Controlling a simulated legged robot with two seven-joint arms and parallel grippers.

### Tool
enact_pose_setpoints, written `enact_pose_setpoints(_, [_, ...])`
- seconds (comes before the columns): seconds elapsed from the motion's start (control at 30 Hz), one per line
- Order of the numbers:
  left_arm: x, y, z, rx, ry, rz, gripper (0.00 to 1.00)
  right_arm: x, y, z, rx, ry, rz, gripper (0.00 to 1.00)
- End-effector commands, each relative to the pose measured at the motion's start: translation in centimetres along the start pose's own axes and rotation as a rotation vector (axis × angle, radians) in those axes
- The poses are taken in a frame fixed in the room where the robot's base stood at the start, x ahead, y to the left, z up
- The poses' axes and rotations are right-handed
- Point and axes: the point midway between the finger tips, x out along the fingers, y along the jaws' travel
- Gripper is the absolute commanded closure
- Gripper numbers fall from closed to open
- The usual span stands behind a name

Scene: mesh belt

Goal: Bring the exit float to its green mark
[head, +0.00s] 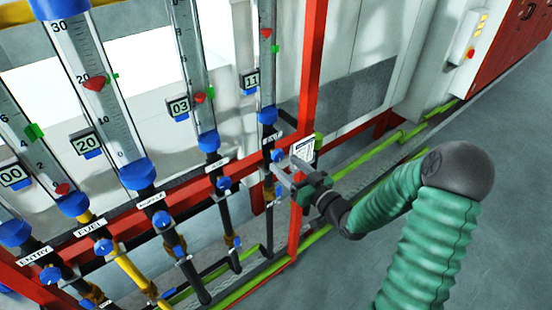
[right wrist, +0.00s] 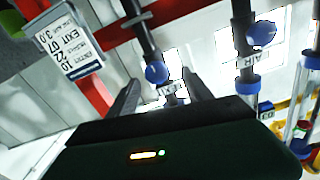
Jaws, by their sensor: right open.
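The exit tube (head: 267,75) is the rightmost gauge in the head view. Its red float (head: 266,33) sits a little above the green mark (head: 274,48) on the tube's right side. The readout (head: 250,80) beside it shows 11. Below the tube is a blue exit knob (head: 277,155). My right gripper (head: 283,172) is at that knob. In the right wrist view the open fingers of my right gripper (right wrist: 160,88) point toward the blue knob (right wrist: 156,73), which shows between them. I cannot tell whether they touch it. My left gripper is out of view.
Other gauges with red floats stand left of the exit tube, with the air knob (head: 224,183) nearest. A red post (head: 311,70) and a white card (head: 303,149) are close to my right gripper.

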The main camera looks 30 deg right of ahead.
Motion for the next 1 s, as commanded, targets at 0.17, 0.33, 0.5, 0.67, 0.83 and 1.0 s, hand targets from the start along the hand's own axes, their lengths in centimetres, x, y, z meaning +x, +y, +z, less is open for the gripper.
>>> enact_pose_setpoints(0.17, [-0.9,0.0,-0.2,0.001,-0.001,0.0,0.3,3.7,-0.2,-0.1,-0.001,0.0,-0.001,0.41])
enact_pose_setpoints(0.33, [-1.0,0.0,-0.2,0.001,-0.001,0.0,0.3,5.1,-0.5,-0.1,-0.004,-0.002,0.0,0.41])
enact_pose_setpoints(0.5, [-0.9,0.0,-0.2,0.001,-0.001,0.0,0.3,5.2,-0.6,0.0,-0.006,-0.002,0.001,0.41])
enact_pose_setpoints(0.67, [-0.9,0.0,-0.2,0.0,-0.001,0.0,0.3,5.1,-0.2,0.0,-0.004,-0.001,0.001,0.53])
enact_pose_setpoints(0.83, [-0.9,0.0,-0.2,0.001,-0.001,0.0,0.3,5.1,-0.3,0.0,-0.003,-0.002,-0.001,0.76])
enact_pose_setpoints(1.0, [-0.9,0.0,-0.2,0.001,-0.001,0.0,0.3,5.0,-0.2,0.1,-0.003,-0.003,0.002,0.98])
